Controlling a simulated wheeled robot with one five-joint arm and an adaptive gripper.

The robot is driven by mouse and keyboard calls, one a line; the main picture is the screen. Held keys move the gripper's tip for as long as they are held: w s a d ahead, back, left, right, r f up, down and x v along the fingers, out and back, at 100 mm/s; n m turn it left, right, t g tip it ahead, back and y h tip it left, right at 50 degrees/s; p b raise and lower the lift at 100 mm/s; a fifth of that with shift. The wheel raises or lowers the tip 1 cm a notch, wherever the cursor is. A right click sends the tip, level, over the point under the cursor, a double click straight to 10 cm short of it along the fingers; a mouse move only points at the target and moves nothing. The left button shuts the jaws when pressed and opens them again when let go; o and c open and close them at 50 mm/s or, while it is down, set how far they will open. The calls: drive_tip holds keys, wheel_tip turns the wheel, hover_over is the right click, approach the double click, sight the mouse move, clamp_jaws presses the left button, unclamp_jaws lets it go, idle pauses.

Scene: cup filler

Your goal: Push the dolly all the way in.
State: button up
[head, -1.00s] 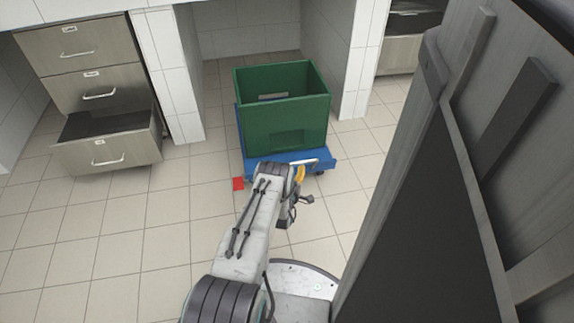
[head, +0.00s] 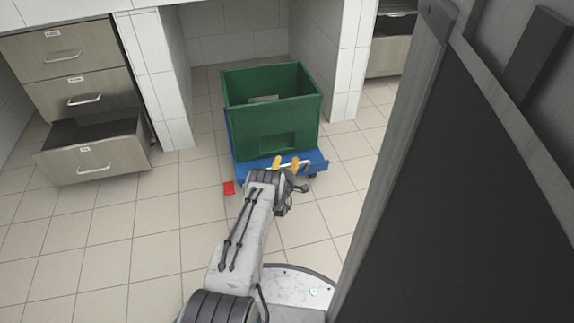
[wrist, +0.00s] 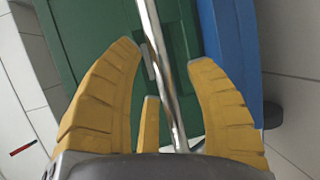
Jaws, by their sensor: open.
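The blue dolly (head: 308,158) carries a green crate (head: 273,118) and stands at the mouth of a tiled bay under the counter. A metal handle bar (head: 295,164) runs along its near edge. My gripper (head: 286,163) is at that bar, with its yellow fingers pointing toward the dolly. I cannot tell whether either finger touches the bar. The blue dolly edge (wrist: 232,70) shows at the right there.
A red marker (head: 229,188) lies on the floor left of the dolly's near corner. An open drawer (head: 93,155) juts out at the left. Tiled walls (head: 340,75) flank the bay, whose floor behind the crate looks clear. A large dark panel (head: 440,200) fills the right.

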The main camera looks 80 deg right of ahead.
clamp_jaws()
idle(0.3)
